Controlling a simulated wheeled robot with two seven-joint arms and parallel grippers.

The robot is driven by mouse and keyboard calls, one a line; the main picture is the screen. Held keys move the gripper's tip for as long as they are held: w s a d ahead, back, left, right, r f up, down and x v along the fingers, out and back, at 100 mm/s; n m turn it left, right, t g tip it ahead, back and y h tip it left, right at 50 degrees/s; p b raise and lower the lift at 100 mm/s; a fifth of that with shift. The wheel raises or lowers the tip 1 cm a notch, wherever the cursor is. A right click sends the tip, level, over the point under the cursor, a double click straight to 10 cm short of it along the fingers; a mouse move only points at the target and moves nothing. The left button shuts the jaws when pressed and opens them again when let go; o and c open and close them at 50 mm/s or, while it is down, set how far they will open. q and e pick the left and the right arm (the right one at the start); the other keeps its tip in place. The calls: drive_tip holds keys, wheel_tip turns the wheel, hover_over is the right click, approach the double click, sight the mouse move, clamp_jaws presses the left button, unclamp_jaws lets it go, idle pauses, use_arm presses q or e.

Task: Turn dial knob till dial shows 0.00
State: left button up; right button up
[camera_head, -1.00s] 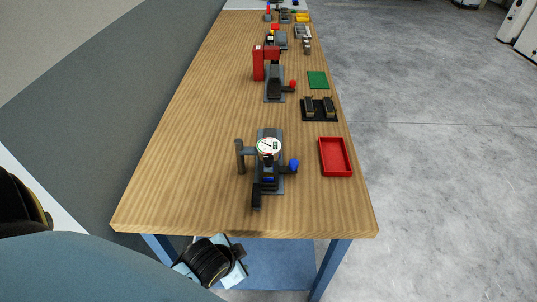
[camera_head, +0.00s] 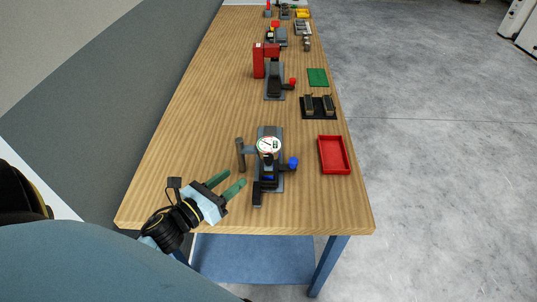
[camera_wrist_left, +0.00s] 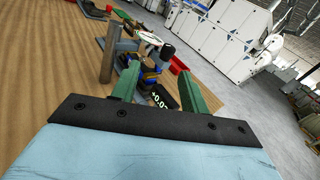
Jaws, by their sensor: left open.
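A dial gauge (camera_head: 269,145) with a round white face sits on a dark stand at the near end of the wooden table. A blue knob (camera_head: 293,163) sticks out on the right of the stand. A grey post (camera_head: 240,155) stands at its left. In the left wrist view a small dark display (camera_wrist_left: 161,100) with green digits shows partly behind a finger; it seems to read about +0.0, the last digits hidden. My left gripper (camera_head: 231,183) is open and empty, its green fingers left of the stand and apart from it. My right gripper is not in view.
A red tray (camera_head: 334,155) lies right of the gauge. Behind it are a black holder (camera_head: 319,108) with two blocks, a green mat (camera_head: 318,77) and a red and grey fixture (camera_head: 271,75). The table front left is bare wood.

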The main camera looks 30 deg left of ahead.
sight(269, 156)
use_arm(q)
drive_tip(key=w+d+m, duration=0.1)
drive_tip(key=w, duration=0.3)
drive_tip(key=w+d+m+h+p, duration=0.1)
drive_tip(key=w, duration=0.3)
drive_tip(key=w+d+m+p, duration=0.1)
drive_tip(key=w, duration=0.3)
drive_tip(key=shift+w+d+r+h, duration=0.1)
drive_tip(key=shift+w+d+h, duration=0.2)
drive_tip(key=shift+d, duration=0.1)
drive_tip(key=shift+c, duration=0.4)
drive_tip(key=c, duration=0.9)
drive_tip(key=shift+a+m+h+b, duration=0.1)
drive_tip(key=shift+m+h+b, duration=0.5)
drive_tip(key=shift+m+h, duration=0.4)
drive_tip(key=m+g+h+b, duration=0.1)
drive_tip(key=h+b, duration=0.1)
drive_tip(key=m+g+h+b, duration=0.2)
drive_tip(key=b, duration=0.1)
drive_tip(key=m+g+h+b, duration=0.1)
drive_tip(key=h+b, duration=0.1)
drive_tip(key=shift+f+h, duration=0.25)
drive_tip(key=shift+h, duration=0.05)
drive_tip(key=shift+r+m+g+h+b, duration=0.25)
drive_tip(key=shift+m+g+h+b, duration=0.6)
drive_tip(key=shift+b, duration=0.55)
